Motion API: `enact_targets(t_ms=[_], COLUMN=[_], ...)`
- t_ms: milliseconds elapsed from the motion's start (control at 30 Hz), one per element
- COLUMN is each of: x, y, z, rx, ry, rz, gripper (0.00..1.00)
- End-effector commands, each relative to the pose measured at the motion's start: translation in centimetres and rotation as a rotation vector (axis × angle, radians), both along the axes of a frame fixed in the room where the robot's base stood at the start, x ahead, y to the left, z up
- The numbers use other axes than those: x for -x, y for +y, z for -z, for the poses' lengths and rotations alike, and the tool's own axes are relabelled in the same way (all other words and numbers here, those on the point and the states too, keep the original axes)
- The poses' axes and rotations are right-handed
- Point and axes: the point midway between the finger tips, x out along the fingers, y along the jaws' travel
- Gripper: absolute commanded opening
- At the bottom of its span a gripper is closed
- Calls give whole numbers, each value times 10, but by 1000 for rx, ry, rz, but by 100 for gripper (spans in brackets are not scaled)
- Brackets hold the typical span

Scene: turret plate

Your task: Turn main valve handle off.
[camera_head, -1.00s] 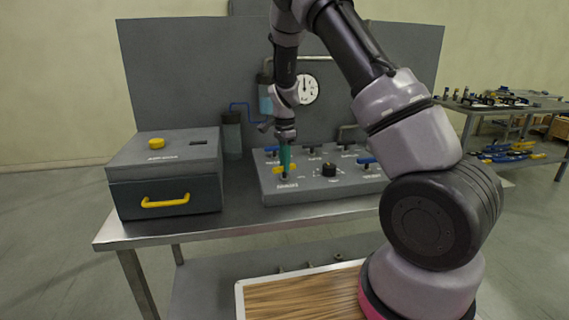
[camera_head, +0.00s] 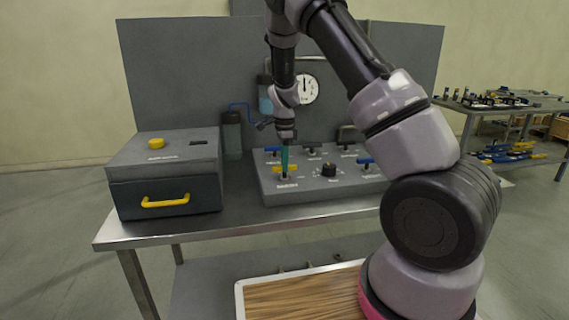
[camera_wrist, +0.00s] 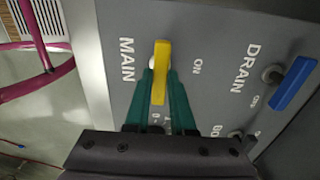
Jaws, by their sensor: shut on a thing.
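The yellow main valve handle (camera_wrist: 160,72) sits beside the "MAIN" lettering on the grey panel in the wrist view. My gripper (camera_wrist: 160,80) is shut on it, with one green finger along each long side. The handle's long side runs up and down in this view, and "ON" is printed to its right. Lettering below the handle is partly hidden between the fingers. In the head view the yellow handle (camera_head: 279,168) is at the panel's front left, partly hidden by my green fingers coming down from above.
A blue drain handle (camera_wrist: 294,83) is right of the main handle in the wrist view. The panel (camera_head: 320,190) also carries a black knob (camera_head: 328,170) and other handles. A grey box (camera_head: 165,175) with a yellow button stands left. A gauge (camera_head: 306,88) is behind.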

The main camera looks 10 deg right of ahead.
Motion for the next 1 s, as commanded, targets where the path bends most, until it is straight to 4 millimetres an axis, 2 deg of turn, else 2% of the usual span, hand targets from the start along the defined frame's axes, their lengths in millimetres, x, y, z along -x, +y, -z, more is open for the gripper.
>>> enact_targets(t_ms=[100, 133, 200, 467, 600, 767, 1000], x=[-1, -1, -1, 0, -1, -1, -1], y=[0, 0, 0, 0, 0, 1, 1], z=[-1, -1, -1, 0, -7, -33, -81], rx=[-1, -1, -1, 0, -1, -2, -2], ry=[-2, -2, -2, -1, -2, -4, -5], rz=[1, 1, 1, 0, -1, -2, -1], gripper=[0, 30, 52, 52, 52, 52, 52])
